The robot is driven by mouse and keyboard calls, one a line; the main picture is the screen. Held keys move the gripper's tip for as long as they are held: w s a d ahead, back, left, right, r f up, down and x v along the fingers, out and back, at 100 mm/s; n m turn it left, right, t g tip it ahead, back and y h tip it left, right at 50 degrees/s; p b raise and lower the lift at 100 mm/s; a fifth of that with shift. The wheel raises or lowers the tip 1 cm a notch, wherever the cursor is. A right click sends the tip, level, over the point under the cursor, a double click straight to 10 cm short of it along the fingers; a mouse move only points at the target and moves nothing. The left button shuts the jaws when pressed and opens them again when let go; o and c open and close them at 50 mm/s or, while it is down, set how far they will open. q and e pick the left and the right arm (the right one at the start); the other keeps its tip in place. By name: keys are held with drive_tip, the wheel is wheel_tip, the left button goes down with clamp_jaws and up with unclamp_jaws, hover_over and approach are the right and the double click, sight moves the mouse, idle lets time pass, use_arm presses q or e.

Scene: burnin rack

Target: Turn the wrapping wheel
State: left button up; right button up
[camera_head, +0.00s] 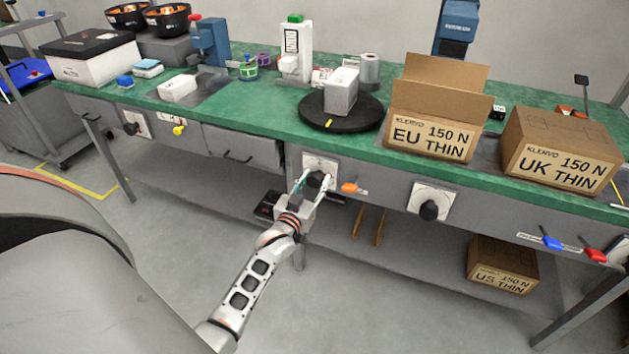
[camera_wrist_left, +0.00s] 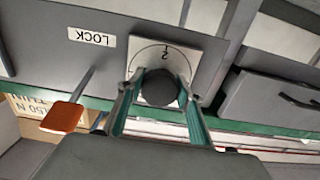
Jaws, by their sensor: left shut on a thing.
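A black round turntable (camera_head: 312,117), likely the wrapping wheel, sits on the green bench top, with a yellow mark on its front rim. A pale grey wrapped block (camera_head: 341,92) stands on it. Below it, on the bench front, is a black knob (camera_wrist_left: 160,88) on a white dial plate (camera_wrist_left: 205,60) with an inverted digit that looks like a 2. My left gripper (camera_head: 311,181) reaches up to this knob; in the left wrist view its two fingers (camera_wrist_left: 158,100) are shut on the knob from both sides. My right gripper is not in view.
An orange-tipped lever (camera_wrist_left: 63,117) labelled LOCK is beside the dial; it also shows in the head view (camera_head: 349,188). A second dial knob (camera_head: 429,210) is farther right. Cartons marked EU THIN (camera_head: 431,139) and UK THIN (camera_head: 553,171) stand on the bench right of the turntable.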

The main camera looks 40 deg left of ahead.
use_arm(q)
drive_tip(key=o, duration=1.1)
drive_tip(key=shift+s, duration=0.15)
drive_tip(key=v, duration=1.1)
drive_tip(key=shift+s, duration=0.35)
drive_tip(key=shift+d, duration=0.1)
